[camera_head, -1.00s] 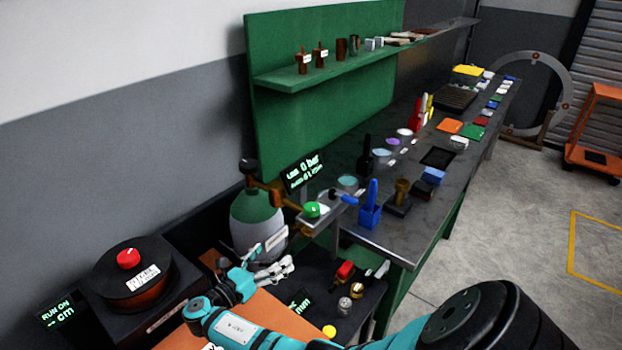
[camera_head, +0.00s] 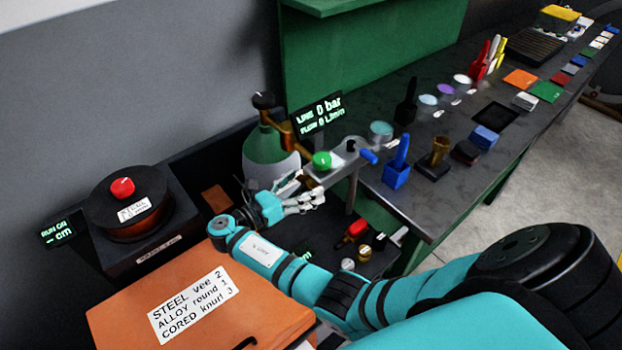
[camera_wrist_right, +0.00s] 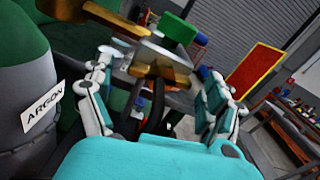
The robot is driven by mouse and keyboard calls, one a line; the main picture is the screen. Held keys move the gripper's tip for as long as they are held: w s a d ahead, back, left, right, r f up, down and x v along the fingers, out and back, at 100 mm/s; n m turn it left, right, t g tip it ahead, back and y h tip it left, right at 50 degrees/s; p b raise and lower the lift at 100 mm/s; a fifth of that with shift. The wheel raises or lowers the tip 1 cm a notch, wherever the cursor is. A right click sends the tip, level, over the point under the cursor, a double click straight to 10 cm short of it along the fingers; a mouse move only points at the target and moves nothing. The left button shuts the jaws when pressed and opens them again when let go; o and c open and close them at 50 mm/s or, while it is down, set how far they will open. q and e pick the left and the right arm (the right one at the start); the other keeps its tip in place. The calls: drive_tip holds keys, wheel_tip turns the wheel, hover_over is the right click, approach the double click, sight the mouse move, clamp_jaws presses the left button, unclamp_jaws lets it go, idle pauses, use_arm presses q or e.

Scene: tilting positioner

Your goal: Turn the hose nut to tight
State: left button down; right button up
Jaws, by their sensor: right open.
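The brass hose nut (camera_wrist_right: 160,72) shows in the right wrist view, with dark hose hanging below it. It lies between the spread fingers of my right gripper (camera_wrist_right: 158,85), apart from both. In the head view my right gripper (camera_head: 297,196) is open beside the gas bottle, just under the brass regulator parts (camera_head: 312,180); its fingers partly hide them. Whether the nut is tight cannot be told. The small display (camera_head: 320,115) beside the bottle reads 0 bar and 0 L/min. My left gripper is not in view.
The green and grey argon bottle (camera_head: 268,155) stands close to my right gripper. A green knob (camera_head: 322,160) sits just above it. The workbench (camera_head: 440,195) with small items is to the right. A black spool box (camera_head: 150,240) and orange panel (camera_head: 200,300) are at the left.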

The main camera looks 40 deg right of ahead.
drive_tip(key=shift+a+r, duration=0.1)
drive_tip(key=shift+a, duration=0.1)
drive_tip(key=shift+c, duration=1)
drive_tip(key=c, duration=1)
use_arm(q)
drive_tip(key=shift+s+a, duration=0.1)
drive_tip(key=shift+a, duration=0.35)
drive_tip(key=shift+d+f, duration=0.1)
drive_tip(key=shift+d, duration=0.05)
use_arm(e)
drive_tip(key=shift+m, duration=0.3)
